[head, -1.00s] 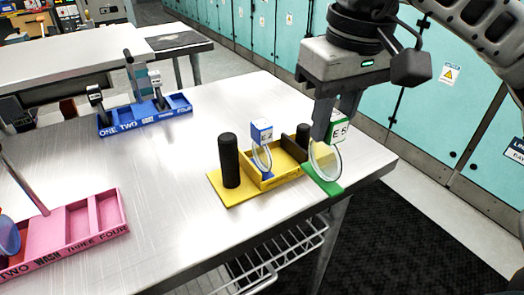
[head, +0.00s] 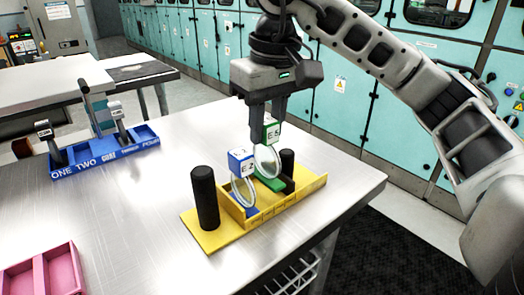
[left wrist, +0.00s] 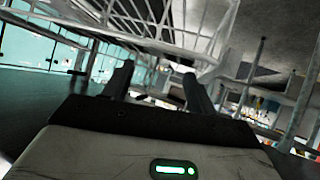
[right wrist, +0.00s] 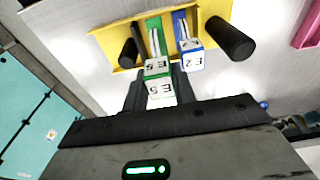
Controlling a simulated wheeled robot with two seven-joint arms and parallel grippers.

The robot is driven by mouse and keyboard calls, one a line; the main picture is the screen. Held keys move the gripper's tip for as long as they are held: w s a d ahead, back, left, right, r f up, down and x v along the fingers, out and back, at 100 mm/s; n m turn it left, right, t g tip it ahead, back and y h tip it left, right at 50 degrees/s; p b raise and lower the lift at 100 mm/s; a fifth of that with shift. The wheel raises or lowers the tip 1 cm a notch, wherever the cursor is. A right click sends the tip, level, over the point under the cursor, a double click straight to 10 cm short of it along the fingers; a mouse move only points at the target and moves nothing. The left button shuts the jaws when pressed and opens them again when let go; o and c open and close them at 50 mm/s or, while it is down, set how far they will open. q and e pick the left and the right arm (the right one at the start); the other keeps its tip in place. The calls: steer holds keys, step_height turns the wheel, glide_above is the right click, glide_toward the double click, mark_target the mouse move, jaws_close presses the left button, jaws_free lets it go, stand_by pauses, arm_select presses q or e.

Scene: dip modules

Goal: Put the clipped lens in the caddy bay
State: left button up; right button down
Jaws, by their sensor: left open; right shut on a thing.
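The clipped lens (head: 266,160) is a clear round disc in a clip with a green-and-white block marked E5 and a green lower part. My right gripper (head: 268,115) is shut on its block from above; the right wrist view shows the block (right wrist: 160,88) between the fingers. The lens is upright over the yellow caddy (head: 308,196), between a blue-clipped lens marked E2 (head: 242,185) and the short black post. Its lower end is at the bay; I cannot tell whether it touches the floor. My left gripper (left wrist: 157,82) is open and empty, away from the table.
A tall black post (head: 205,198) stands at the caddy's left and a short one (head: 287,162) to the right. A blue rack (head: 85,168) with clips stands back left, a pink tray (head: 42,268) front left. The steel table between is clear.

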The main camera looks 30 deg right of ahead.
mark_target(262, 172)
steer(key=shift+w+f, duration=0.4)
steer(key=shift+f, duration=0.05)
steer(key=f, duration=0.3)
steer(key=shift+w+f, duration=0.2)
steer(key=shift+f, duration=0.15)
steer(key=c, duration=1.6)
jaws_free()
steer(key=shift+f, duration=0.1)
steer(key=shift+o, duration=1)
steer(key=shift+r, duration=0.45)
steer(key=r+p, duration=0.1)
steer(key=r, duration=0.2)
steer(key=s+r, duration=0.1)
steer(key=r, duration=0.3)
steer(key=r+p, duration=0.1)
steer(key=r, duration=0.2)
steer(key=shift+s+r+p, duration=0.15)
steer(key=shift+r+p, duration=0.2)
steer(key=shift+r, duration=0.05)
arm_select(q)
steer(key=shift+s+a+r, duration=0.2)
steer(key=shift+a+r, duration=0.1)
steer(key=shift+r, duration=0.1)
arm_select(e)
steer(key=shift+r, duration=0.35)
